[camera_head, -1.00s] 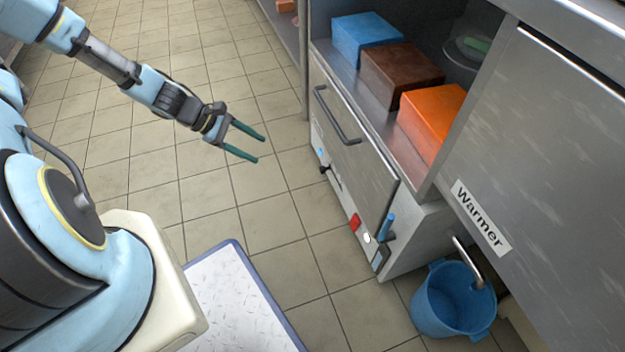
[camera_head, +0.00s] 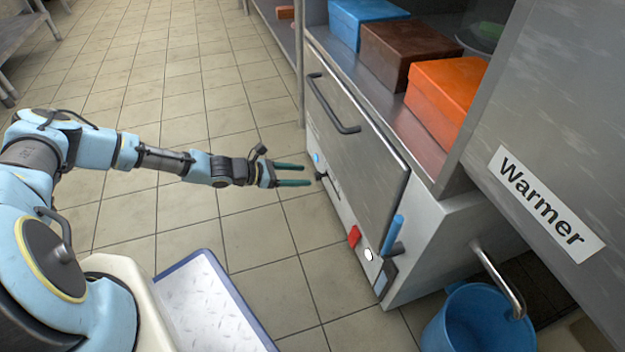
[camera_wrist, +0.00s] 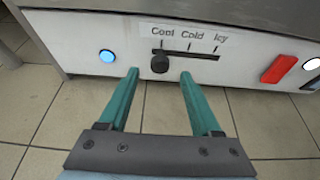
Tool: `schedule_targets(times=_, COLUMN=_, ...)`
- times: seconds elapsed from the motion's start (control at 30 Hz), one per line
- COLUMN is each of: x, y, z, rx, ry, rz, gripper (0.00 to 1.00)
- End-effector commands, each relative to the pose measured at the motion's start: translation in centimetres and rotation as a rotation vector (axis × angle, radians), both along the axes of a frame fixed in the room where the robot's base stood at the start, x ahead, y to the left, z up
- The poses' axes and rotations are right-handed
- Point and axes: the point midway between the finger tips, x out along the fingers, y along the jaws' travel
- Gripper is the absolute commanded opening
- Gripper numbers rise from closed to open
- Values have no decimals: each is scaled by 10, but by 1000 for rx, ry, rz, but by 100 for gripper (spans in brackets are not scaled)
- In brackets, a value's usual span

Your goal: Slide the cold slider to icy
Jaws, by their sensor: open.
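The cold slider's black knob (camera_wrist: 160,62) sits at the left end of its slot, under the label "Cool", in the wrist view. The slot runs right past "Cold" to "Icy" (camera_wrist: 221,37). The slider also shows in the head view (camera_head: 321,177), low on the white panel of a steel appliance. My gripper (camera_head: 308,175) is open and empty, with its green fingers pointing at the panel. In the wrist view the fingertips (camera_wrist: 160,73) are on either side of the knob and a little below it. Whether they reach the panel is unclear.
Left of the slider is a blue round light (camera_wrist: 107,56); right are a red switch (camera_wrist: 279,68) and a white round light (camera_wrist: 312,64). A door handle (camera_head: 333,106) juts out above. A blue bucket (camera_head: 478,322) stands at the lower right. The tiled floor is open.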

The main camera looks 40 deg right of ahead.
Motion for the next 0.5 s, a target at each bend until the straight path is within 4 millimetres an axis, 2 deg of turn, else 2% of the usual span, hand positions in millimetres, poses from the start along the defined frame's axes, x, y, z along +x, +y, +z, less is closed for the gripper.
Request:
schedule_targets(times=0.03, x=-4, y=-9, z=-8, rx=-1, ry=-1, rz=-3, gripper=65)
schedule_targets(times=0.2, x=-12, y=-30, z=-16, rx=-1, ry=-1, rz=-2, gripper=65)
schedule_targets(times=0.5, x=-16, y=-42, z=-19, rx=0, ry=-2, rz=-1, gripper=65)
